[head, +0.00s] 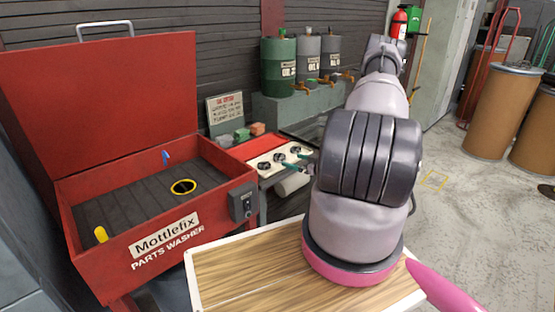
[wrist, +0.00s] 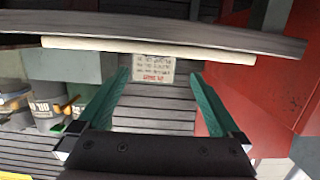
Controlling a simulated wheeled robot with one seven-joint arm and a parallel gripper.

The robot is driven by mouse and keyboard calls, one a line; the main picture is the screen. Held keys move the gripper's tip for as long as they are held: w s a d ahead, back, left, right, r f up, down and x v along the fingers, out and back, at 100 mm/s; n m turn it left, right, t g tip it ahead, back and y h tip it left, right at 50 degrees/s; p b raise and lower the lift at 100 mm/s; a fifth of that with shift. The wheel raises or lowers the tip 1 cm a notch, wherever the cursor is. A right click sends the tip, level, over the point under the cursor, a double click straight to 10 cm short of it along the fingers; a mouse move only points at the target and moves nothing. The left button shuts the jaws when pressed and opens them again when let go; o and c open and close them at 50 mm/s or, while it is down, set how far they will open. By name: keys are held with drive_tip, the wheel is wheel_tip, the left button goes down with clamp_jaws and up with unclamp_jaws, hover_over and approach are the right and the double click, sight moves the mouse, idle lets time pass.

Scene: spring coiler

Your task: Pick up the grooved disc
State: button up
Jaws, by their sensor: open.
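My gripper (wrist: 160,75) is open in the wrist view, its two green fingers apart with nothing held between them. Several small dark round parts (head: 264,166) sit in a row on a pale panel (head: 270,179) left of my arm. They are too small for me to tell whether one is the grooved disc. In the wrist view, a long grey bar-like edge (wrist: 190,35) with a cream strip (wrist: 100,47) crosses beyond the fingertips; I cannot tell what it belongs to.
A red parts washer (head: 115,270) with raised lid stands at left. A wood-topped table (head: 245,272) is in front. Drums (head: 279,68) and a sign (head: 225,110) stand by the back wall; the sign (wrist: 153,70) also shows between the fingers. Open floor lies at right.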

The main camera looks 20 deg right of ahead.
sight(284, 158)
drive_tip(key=x, duration=0.3)
drive_tip(key=shift+w, duration=0.15)
drive_tip(key=shift+d+f+x, duration=0.15)
drive_tip(key=shift+x, duration=0.75)
drive_tip(key=shift+d+f+x, duration=0.1)
drive_tip(key=shift+x, duration=0.8)
drive_tip(key=shift+d+f+x, duration=0.15)
drive_tip(key=shift+x, duration=0.7)
drive_tip(key=shift+w, duration=0.15)
clamp_jaws()
